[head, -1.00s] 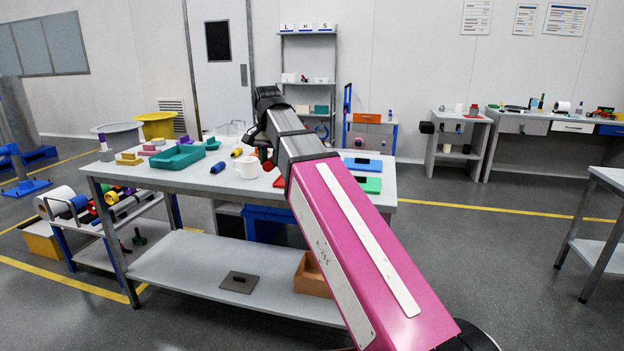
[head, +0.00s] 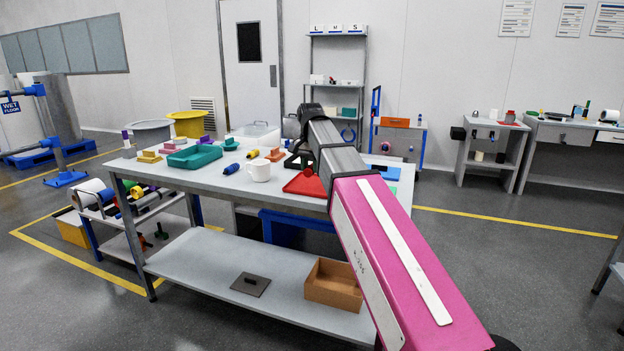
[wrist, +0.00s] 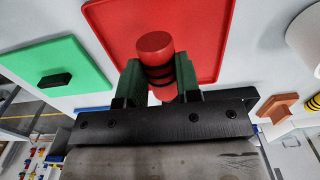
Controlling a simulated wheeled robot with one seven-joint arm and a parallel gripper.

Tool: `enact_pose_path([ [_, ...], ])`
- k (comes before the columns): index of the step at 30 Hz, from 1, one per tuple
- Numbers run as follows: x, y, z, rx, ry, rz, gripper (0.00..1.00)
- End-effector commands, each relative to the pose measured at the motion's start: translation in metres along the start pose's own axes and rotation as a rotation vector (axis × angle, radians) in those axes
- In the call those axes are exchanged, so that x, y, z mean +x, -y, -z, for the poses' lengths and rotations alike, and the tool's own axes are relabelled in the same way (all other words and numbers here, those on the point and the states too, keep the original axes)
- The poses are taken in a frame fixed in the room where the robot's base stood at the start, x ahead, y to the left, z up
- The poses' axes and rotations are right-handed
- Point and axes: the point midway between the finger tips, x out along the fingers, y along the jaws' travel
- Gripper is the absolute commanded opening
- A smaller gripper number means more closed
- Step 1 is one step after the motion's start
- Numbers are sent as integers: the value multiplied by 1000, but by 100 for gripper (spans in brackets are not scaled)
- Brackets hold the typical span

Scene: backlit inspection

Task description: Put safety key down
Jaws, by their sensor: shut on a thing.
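The safety key, a red cylinder (wrist: 155,43) with black bands, is between the two fingers of my gripper (wrist: 158,88) in the wrist view. My gripper is shut on it. In that view the key overlaps a flat red tray (wrist: 208,25) with a raised rim; I cannot tell whether it touches the tray. In the head view the red tray (head: 303,187) lies at the right part of the workbench, and my gripper (head: 298,160) is over its back edge, partly hidden by my arm.
A white mug (head: 259,172) and an orange block (head: 275,155) stand left of the red tray. A teal tray (head: 194,157) lies farther left. A green plate (wrist: 85,62) with a black handle lies beside the red tray. The workbench's front left (head: 190,178) is clear.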

Motion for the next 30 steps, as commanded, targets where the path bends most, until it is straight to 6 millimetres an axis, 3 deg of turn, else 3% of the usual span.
enact_pose_path([
  [5, 10, 3, 18, 1, 0, 0, 0],
  [10, 19, 2, 18, 0, 0, 0, 0],
  [18, 51, 2, 18, 0, 1, -1, 0],
  [29, 54, 3, 18, 0, 0, 0, 0],
  [30, 54, 3, 18, 0, 0, 0, 35],
])
